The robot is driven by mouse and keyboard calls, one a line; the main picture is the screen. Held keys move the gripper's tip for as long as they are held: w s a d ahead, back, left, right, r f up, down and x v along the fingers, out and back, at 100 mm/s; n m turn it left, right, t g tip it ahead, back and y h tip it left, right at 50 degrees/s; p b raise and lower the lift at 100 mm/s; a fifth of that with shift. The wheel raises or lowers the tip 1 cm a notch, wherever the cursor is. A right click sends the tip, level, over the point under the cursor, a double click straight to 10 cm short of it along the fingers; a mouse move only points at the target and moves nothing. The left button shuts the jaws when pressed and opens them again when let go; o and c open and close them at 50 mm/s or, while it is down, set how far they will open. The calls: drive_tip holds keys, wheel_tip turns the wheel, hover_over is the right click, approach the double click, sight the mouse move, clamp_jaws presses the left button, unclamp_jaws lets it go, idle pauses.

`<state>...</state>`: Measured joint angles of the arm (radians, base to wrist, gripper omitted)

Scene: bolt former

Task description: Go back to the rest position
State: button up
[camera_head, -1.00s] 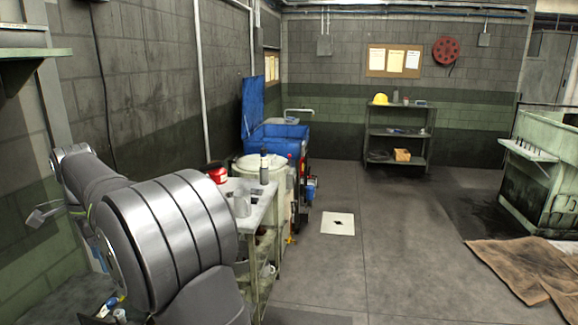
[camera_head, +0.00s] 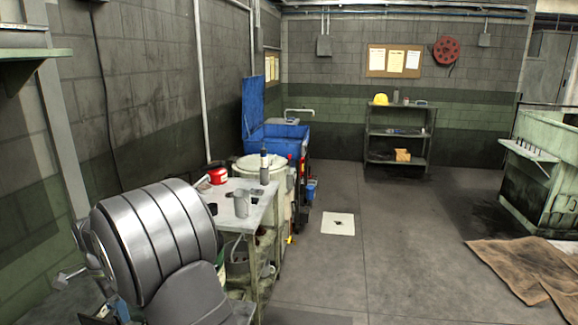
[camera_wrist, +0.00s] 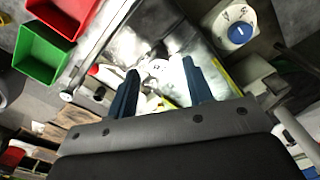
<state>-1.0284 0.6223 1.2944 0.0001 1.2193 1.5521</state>
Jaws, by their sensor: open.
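My gripper (camera_wrist: 162,85) shows in the wrist view with its two dark blue fingers apart and nothing between them. Beyond the fingers is a blurred, cluttered area with pale and white items, too unclear to name. In the head view my arm fills the lower left, and my gripper cannot be made out there.
The wrist view shows a green bin (camera_wrist: 40,50), a red bin (camera_wrist: 65,14) and a white device with a blue knob (camera_wrist: 238,30). In the head view, a workbench (camera_head: 250,212) holds a red can (camera_head: 217,175). Open floor (camera_head: 400,250) lies to its right.

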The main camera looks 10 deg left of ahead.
drive_tip(key=shift+r, duration=1.3)
idle(0.4)
